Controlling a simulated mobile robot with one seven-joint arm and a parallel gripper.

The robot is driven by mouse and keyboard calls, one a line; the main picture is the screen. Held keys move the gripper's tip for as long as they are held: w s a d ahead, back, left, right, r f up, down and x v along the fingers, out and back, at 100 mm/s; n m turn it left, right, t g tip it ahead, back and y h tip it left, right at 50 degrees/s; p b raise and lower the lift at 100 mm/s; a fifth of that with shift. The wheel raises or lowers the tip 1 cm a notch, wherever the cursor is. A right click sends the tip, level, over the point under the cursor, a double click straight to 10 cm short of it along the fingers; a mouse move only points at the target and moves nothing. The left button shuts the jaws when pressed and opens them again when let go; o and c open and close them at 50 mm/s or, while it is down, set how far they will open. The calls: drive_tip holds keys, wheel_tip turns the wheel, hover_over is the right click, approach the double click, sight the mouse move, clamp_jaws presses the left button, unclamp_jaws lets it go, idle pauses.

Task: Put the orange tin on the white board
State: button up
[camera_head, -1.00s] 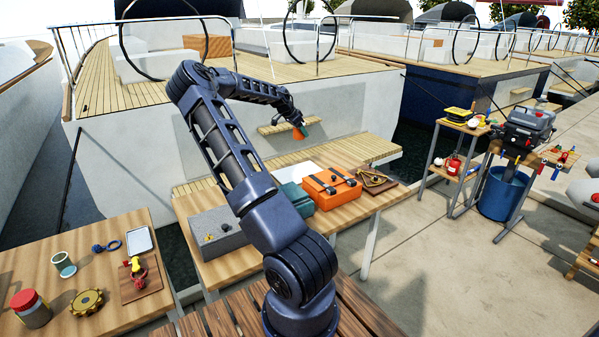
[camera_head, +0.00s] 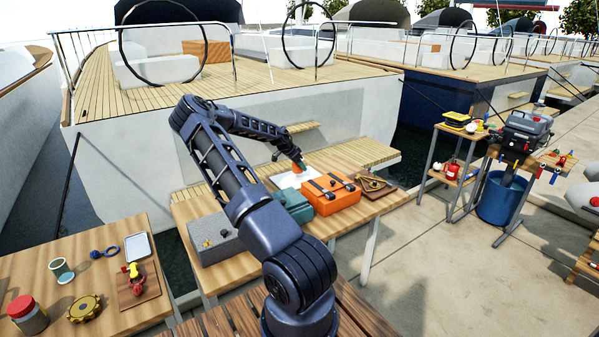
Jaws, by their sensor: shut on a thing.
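My gripper (camera_head: 298,163) is at the end of my outstretched arm, low over the back of the middle table. It is shut on the small orange tin (camera_head: 296,169), of which only a little shows. The white board (camera_head: 283,182) lies flat on that table, behind the teal box and the orange case. The tin is at or just above the board; I cannot tell whether they touch. My arm and the boxes hide part of the board.
On the middle table (camera_head: 207,273) stand a teal box (camera_head: 294,205), an orange case with dark straps (camera_head: 331,193), a grey block (camera_head: 212,238) and a wooden tray (camera_head: 372,186). A left table (camera_head: 60,280) holds a jar, a cup and tools.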

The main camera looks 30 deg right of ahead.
sight(299, 170)
drive_tip(key=shift+f, duration=1.75)
drive_tip(key=shift+f, duration=0.2)
drive_tip(key=o, duration=1.1)
drive_tip(key=shift+c, duration=0.2)
drive_tip(key=shift+r, duration=0.1)
